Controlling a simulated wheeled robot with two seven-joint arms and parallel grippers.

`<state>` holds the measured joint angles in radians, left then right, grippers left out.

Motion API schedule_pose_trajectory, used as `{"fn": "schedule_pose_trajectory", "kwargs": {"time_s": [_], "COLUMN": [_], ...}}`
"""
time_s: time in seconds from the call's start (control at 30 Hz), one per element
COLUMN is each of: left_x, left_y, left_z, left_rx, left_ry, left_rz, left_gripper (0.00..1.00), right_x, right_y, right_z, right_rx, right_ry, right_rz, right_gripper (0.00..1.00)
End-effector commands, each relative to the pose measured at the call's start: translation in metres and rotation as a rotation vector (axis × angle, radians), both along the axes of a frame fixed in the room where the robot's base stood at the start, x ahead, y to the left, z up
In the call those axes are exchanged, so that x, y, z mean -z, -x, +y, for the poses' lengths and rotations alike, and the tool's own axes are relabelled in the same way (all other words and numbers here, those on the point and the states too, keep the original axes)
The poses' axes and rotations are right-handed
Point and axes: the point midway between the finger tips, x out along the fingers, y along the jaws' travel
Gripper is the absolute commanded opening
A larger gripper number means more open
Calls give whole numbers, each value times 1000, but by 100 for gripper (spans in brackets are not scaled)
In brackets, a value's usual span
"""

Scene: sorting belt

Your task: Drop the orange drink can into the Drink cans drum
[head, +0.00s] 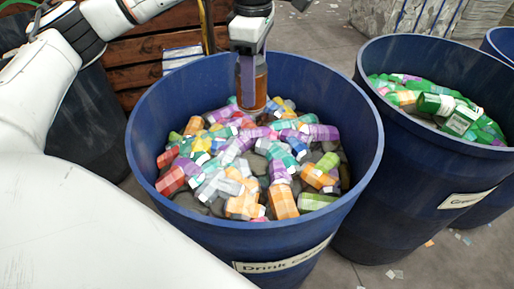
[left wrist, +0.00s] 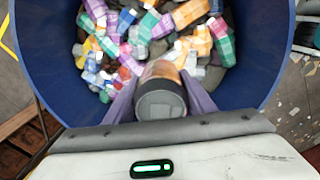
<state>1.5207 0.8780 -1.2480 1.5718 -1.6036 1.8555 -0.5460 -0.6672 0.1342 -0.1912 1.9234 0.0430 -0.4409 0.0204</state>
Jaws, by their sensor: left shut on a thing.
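The orange drink can (head: 252,84) is upright between the fingers of my left gripper (head: 248,62), over the far part of the drum's opening. In the left wrist view the can's grey end (left wrist: 160,103) faces the camera between the two purple-grey fingers (left wrist: 160,100). The left gripper is shut on it. The Drink cans drum (head: 185,226) is a large blue open drum with a white label, part of which reads "Drink". Its rim also shows in the left wrist view (left wrist: 45,75). My right gripper does not show.
Several mixed-colour cans (head: 283,200) fill the drum's inside. A second blue drum (head: 400,190) with green items stands close at the right, its label partly readable. A dark bin (head: 85,120) and wooden boards (head: 140,50) stand behind at the left.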

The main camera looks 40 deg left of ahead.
Motion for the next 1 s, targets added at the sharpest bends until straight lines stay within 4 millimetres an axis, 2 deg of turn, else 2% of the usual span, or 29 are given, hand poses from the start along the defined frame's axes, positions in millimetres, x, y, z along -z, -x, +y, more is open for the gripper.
{"fn": "schedule_pose_trajectory", "kwargs": {"time_s": [0.17, 0.4, 0.63, 0.97, 1.0], "left_x": [7, 33, 58, 60, 60], "left_y": [0, 1, 0, 0, 0], "left_z": [0, 0, 0, 0, 0], "left_rx": [0, 0, 0, 0, 0], "left_ry": [0, -1, 0, 0, 0], "left_rz": [0, 0, 0, 0, 0], "left_gripper": [29, 29, 29, 29, 53], "right_x": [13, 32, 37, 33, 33], "right_y": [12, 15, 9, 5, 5], "right_z": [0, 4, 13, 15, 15], "right_rx": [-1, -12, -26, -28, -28], "right_ry": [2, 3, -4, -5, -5], "right_rz": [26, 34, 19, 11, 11], "right_gripper": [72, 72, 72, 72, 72]}}
